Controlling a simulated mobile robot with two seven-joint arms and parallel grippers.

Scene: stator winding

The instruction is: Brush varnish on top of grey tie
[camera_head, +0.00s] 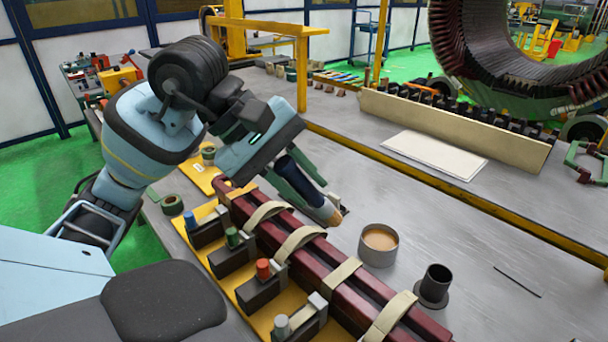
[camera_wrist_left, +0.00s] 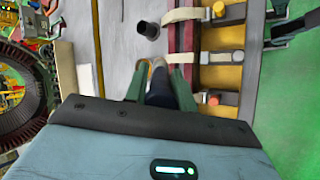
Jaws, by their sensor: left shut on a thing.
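My left gripper (camera_head: 308,188) is shut on a brush with a dark blue handle (camera_head: 300,170) and tan bristles (camera_head: 328,213). The bristles point down, beyond the dark red bars (camera_head: 355,300); their height is unclear. In the left wrist view the brush handle (camera_wrist_left: 158,92) sits between green fingers. Several beige ties wrap the bars. The tie (camera_head: 390,317) nearest the grey-capped clamp (camera_head: 284,326) is lowest in the head view. An open varnish cup (camera_head: 379,257) stands right of the bristles. My right gripper is not in view.
Clamps with blue (camera_head: 190,220), green (camera_head: 232,238) and red (camera_head: 263,268) caps line the yellow base. A black cylindrical holder (camera_head: 435,285) stands right of the cup. A thin dark rod (camera_head: 518,281) lies on the table. A long beige board (camera_head: 450,130) stands behind a white sheet (camera_head: 434,154).

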